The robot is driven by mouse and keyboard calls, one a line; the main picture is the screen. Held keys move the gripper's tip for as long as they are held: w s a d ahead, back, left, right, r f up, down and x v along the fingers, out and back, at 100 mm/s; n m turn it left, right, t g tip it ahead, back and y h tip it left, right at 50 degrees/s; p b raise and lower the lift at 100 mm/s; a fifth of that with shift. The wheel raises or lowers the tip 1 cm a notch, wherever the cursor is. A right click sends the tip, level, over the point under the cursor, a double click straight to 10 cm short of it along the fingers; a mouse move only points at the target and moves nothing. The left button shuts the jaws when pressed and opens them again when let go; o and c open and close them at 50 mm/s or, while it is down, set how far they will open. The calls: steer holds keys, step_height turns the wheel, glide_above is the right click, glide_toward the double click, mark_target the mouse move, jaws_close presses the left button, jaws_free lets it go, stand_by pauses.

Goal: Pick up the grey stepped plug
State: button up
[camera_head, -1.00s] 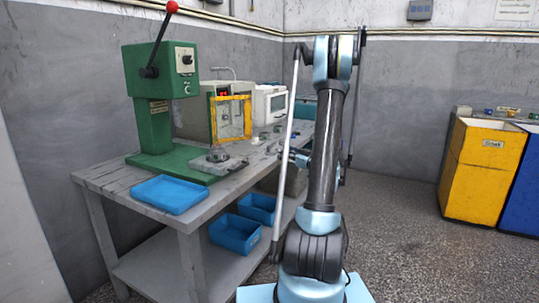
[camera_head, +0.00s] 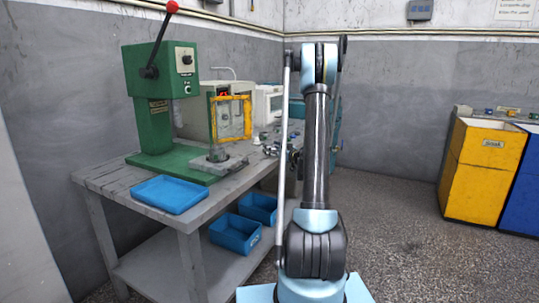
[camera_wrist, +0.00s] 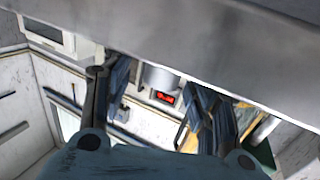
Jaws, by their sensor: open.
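In the wrist view, which looks upside down, a short light-grey cylinder (camera_wrist: 160,78) stands against a wide grey surface along the top. It appears to be the grey stepped plug, but its steps are not clear. My gripper (camera_wrist: 147,82) is open, with one dark finger on each side of the cylinder in this view. I cannot tell how far the cylinder is from the fingers. In the head view my gripper is at the workbench's right side, mostly lost behind my arm, and the plug cannot be made out.
The workbench (camera_head: 108,182) carries a green press (camera_head: 152,120), a blue tray (camera_head: 170,194), a yellow-framed machine (camera_head: 231,118) and a white device (camera_head: 268,103). Blue bins (camera_head: 236,234) sit on its lower shelf. Yellow (camera_head: 482,170) and blue (camera_head: 518,190) cabinets stand right. The floor between is clear.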

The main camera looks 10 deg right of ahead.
steer(key=shift+x, duration=0.8)
jaws_close()
